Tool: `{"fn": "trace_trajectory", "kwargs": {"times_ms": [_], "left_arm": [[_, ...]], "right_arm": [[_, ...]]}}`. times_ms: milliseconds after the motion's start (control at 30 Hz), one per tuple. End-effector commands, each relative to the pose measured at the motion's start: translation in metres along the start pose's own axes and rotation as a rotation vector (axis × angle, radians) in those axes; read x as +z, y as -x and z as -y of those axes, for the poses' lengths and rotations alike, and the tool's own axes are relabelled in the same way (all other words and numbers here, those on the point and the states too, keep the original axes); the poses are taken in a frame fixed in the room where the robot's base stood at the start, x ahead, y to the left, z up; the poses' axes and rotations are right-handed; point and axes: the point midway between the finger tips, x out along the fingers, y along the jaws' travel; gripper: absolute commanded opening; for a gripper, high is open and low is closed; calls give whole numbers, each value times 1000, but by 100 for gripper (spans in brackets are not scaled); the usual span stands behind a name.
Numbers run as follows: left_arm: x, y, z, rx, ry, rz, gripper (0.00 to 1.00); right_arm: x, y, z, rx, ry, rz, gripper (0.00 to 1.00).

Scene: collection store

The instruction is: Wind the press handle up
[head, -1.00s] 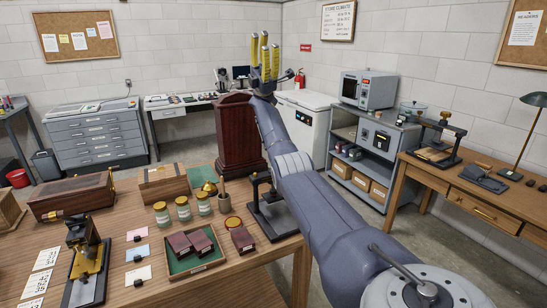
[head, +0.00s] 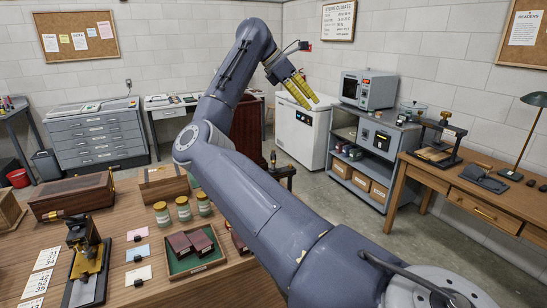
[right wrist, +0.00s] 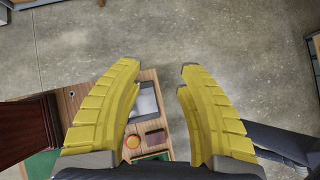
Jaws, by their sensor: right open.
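A dark press (head: 437,150) with a crossbar handle (head: 445,124) on top stands on the wooden side table at the right in the head view. My right gripper (head: 302,95) has yellow fingers and is open and empty, held high in front of the white chest unit, left of the press and apart from it. In the right wrist view the open fingers (right wrist: 158,78) have a clear gap, with the floor and a table corner below. A second dark stand (head: 288,172) at the main table's right end is mostly hidden by my right arm. My left gripper is out of view.
The main wooden table (head: 140,205) holds a green tray (head: 185,268), several jars and a brass-and-black device (head: 88,262). A grey shelf cabinet (head: 365,150) stands left of the side table (head: 480,185). Open floor lies between the tables.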

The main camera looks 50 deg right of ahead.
Motion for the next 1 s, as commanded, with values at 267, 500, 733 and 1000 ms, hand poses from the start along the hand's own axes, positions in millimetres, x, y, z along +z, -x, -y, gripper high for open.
{"fn": "trace_trajectory", "kwargs": {"times_ms": [267, 500, 733, 1000], "left_arm": [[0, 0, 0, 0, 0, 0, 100], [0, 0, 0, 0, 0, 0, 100], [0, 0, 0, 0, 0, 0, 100], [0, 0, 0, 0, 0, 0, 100]], "right_arm": [[-72, -8, -22, 91, -539, -366, 38], [-108, -12, -38, 9, -1022, -631, 38], [-117, -2, -50, -118, -1432, -795, 38], [-120, 2, -55, -247, -1710, -834, 38]]}}
